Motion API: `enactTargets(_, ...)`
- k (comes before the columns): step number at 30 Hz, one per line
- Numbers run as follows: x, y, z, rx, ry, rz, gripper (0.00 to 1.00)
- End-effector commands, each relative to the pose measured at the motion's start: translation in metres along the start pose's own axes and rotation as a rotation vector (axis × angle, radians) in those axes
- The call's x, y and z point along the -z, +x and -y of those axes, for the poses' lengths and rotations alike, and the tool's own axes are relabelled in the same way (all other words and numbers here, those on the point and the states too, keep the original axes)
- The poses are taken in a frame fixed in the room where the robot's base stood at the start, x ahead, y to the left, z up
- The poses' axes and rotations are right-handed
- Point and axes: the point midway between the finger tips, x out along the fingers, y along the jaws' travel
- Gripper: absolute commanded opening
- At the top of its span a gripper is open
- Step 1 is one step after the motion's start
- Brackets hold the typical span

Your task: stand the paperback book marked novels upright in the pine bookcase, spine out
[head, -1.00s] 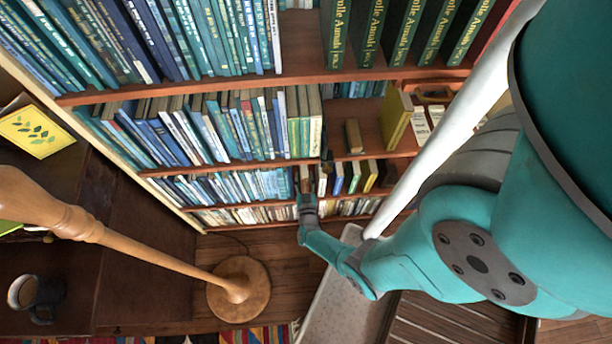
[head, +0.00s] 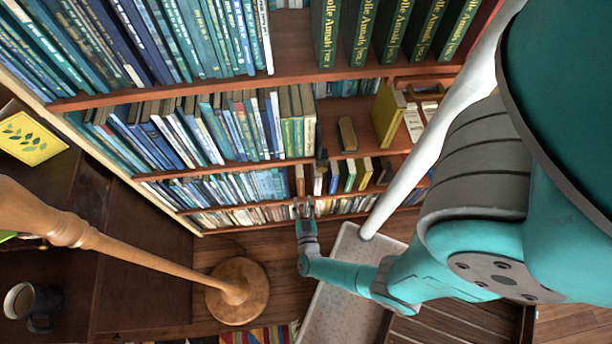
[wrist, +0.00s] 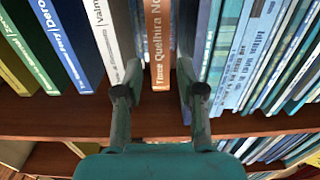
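An orange-brown book (wrist: 158,42) stands in a shelf row in the wrist view, its spine facing me; the lettering reads "Time Quelhira No", then is cut off by the frame. In the head view a small brown book (head: 299,180) stands at the same place in the pine bookcase (head: 175,172), between blue books and a white one. My gripper (wrist: 158,68) is open. Its fingers lie on either side of the orange-brown spine, with a gap on both sides. In the head view my gripper (head: 304,206) is low, just in front of the shelves.
White, blue, green and yellow books stand on one side of it, a tight blue row (wrist: 265,50) on the other. A floor lamp (head: 238,290), a dark desk with a mug (head: 30,303), and a pale speckled surface (head: 345,275) lie nearby. Wood floor shows before the bookcase.

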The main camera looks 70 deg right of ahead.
Motion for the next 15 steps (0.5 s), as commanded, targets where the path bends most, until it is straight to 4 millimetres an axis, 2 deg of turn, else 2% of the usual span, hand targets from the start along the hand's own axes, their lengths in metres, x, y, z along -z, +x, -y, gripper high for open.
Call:
enactTargets(4,0.006,-0.013,-0.002,0.064,0.022,0.006,0.39)
enactTargets(8,0.025,-0.036,-0.001,0.192,0.064,0.019,0.39)
enactTargets(15,0.086,-0.092,0.001,0.461,0.113,0.057,0.39)
